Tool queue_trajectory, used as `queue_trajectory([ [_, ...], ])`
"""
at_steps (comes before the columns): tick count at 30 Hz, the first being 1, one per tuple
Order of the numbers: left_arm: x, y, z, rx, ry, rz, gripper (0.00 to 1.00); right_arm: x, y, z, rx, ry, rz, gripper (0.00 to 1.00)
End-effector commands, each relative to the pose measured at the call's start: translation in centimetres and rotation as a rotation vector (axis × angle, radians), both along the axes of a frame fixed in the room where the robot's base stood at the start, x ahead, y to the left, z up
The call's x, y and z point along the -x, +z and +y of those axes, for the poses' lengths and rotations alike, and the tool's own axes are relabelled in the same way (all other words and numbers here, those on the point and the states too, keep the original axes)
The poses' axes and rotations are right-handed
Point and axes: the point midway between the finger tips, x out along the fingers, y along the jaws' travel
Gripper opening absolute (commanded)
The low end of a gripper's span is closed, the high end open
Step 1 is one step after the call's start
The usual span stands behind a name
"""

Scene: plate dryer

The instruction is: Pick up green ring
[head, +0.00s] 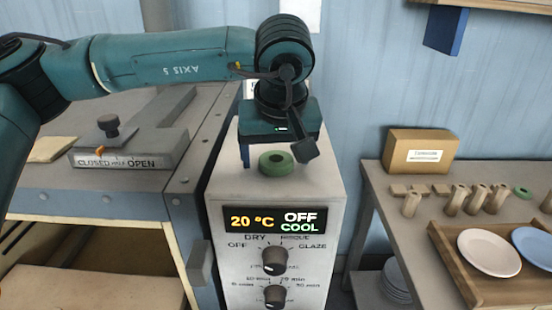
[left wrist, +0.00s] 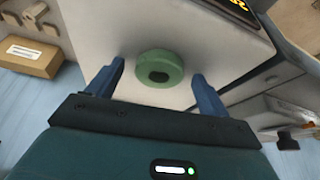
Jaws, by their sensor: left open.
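A green ring (head: 276,162) lies flat on top of the pale control box. It also shows in the left wrist view (left wrist: 160,64), with a dark hole at its centre. My left gripper (head: 277,152) is above and just behind the ring, pointing down towards the box top. In the left wrist view the two blue fingers of the gripper (left wrist: 158,72) are spread wide, with the ring between and ahead of them. Nothing is held. My right gripper is in neither view.
The control box's display (head: 272,219) reads 20 °C, OFF, COOL. A metal bench with a CLOSED/OPEN slider block (head: 127,161) stands left. The right table holds a cardboard box (head: 420,150), several small posts and a wooden tray (head: 452,262) with plates. The box top around the ring is clear.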

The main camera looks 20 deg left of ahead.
Motion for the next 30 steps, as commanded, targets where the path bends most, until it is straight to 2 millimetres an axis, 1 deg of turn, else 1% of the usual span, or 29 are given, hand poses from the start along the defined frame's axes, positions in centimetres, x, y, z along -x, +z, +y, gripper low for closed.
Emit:
queue_trajectory([
  [5, -0.02, -0.05, 0.0, 0.001, 0.0, 0.0, 0.79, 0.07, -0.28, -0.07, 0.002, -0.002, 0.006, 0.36],
  [6, -0.02, -0.05, 0.0, 0.001, 0.0, 0.0, 0.78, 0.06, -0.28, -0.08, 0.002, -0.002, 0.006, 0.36],
  [23, -0.01, 0.0, -0.03, 0.0, 0.0, -0.001, 0.32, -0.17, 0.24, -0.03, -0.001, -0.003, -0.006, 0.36],
  [30, -0.03, 0.1, -0.03, 0.0, 0.0, -0.001, 0.31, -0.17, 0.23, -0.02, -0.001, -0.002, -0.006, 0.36],
])
